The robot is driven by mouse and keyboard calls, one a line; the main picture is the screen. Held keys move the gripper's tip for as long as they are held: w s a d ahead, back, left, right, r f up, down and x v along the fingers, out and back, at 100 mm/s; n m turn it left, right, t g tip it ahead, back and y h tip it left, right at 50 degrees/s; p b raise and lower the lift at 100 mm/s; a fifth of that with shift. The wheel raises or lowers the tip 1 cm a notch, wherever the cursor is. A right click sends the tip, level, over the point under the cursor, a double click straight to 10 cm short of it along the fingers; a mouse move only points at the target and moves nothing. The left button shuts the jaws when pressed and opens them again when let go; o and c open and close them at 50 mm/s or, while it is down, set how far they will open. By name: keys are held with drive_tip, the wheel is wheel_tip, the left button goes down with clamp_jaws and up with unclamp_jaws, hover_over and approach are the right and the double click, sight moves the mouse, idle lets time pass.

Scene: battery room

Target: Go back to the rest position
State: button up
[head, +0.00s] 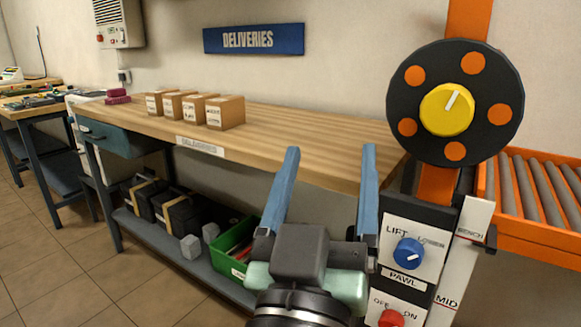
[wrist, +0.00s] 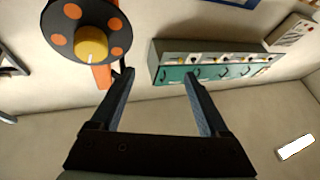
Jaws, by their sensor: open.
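My gripper (head: 329,172) is open, with its two blue-grey fingers wide apart and nothing between them. In the head view it is raised in front of the wooden workbench (head: 300,147), left of the control post. In the wrist view my gripper (wrist: 158,85) is also empty. The post carries a black disc (head: 398,105) with orange spots and a yellow knob (head: 447,110). Below are a blue LIFT/LOWER knob (head: 408,252) and a red OFF/ON knob (head: 391,318). The wrist view shows the disc (wrist: 115,45) and yellow knob (wrist: 91,45) at upper left.
Several cardboard boxes (head: 225,112) stand on the bench. A green bin (head: 236,245) and black batteries (head: 180,215) sit on its lower shelf. A roller conveyor (head: 540,190) is at right. The wrist view shows a teal rack (wrist: 215,74). Open tiled floor (head: 90,270) lies at left.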

drive_tip(key=s+a+r+t+y+p, duration=0.2)
drive_tip(key=s+r+t+y, duration=0.1)
drive_tip(key=r, duration=0.6)
drive_tip(key=s+a+r+t+y+p, duration=0.15)
drive_tip(key=s+r, duration=0.25)
drive_tip(key=r, duration=0.5)
wheel_tip(320, 180, up, 36)
drive_tip(key=p, duration=3.6)
drive_tip(key=shift+w+r+n+y, duration=0.2)
drive_tip(key=shift+w+n+y, duration=0.05)
drive_tip(key=shift+n+y, duration=0.15)
drive_tip(key=shift+f+t, duration=0.1)
drive_tip(key=shift+t, duration=0.15)
drive_tip(key=shift+c, duration=0.3)
